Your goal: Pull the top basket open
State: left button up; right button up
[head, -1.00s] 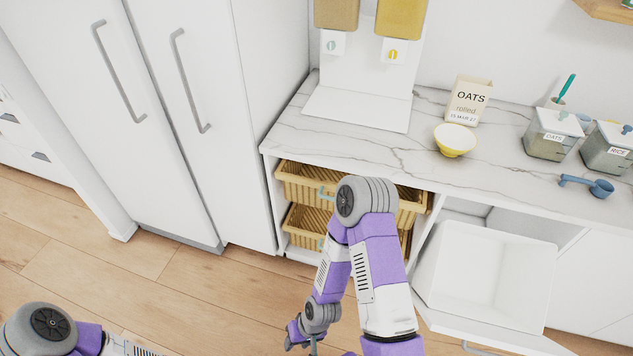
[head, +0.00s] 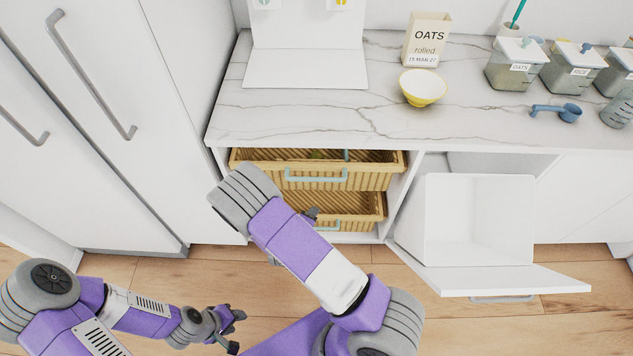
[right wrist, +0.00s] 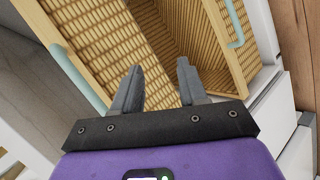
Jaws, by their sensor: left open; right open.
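The top basket (head: 375,180) is woven yellow with a pale teal handle (head: 316,175) on its front. It sits under the counter; its inside shows a little. The lower basket (head: 370,208) is below it, partly behind my right arm. My right gripper (head: 311,214) is mostly hidden by its arm in the head view, in front of the lower basket. In the right wrist view my right gripper (right wrist: 160,78) is open and empty, with wicker and a teal handle (right wrist: 78,78) beyond, apart from the fingers. My left gripper (head: 236,330) is open and empty, low over the floor.
The marble counter (head: 310,110) holds a yellow-white bowl (head: 423,88), an oats box (head: 427,40), jars and a blue scoop (head: 557,113). A white tilt-out bin (head: 480,220) stands open right of the baskets. A tall white cabinet (head: 110,120) is at left.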

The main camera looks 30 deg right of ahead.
aim_at(316, 178)
jog(key=w+r+n+t+h, duration=0.2)
jog(key=w+r+h, duration=0.2)
jog(key=r, duration=0.4)
jog(key=b+x, duration=0.1)
jog(key=x, duration=0.1)
jog(key=b+x, duration=0.1)
jog(key=x, duration=0.2)
jog(key=b+x, duration=0.1)
jog(key=x, duration=0.1)
jog(key=shift+s+d+r, duration=0.15)
jog(key=shift+d+r, duration=0.2)
jog(key=shift+d, duration=0.15)
jog(key=shift+h, duration=0.3)
grip_shut()
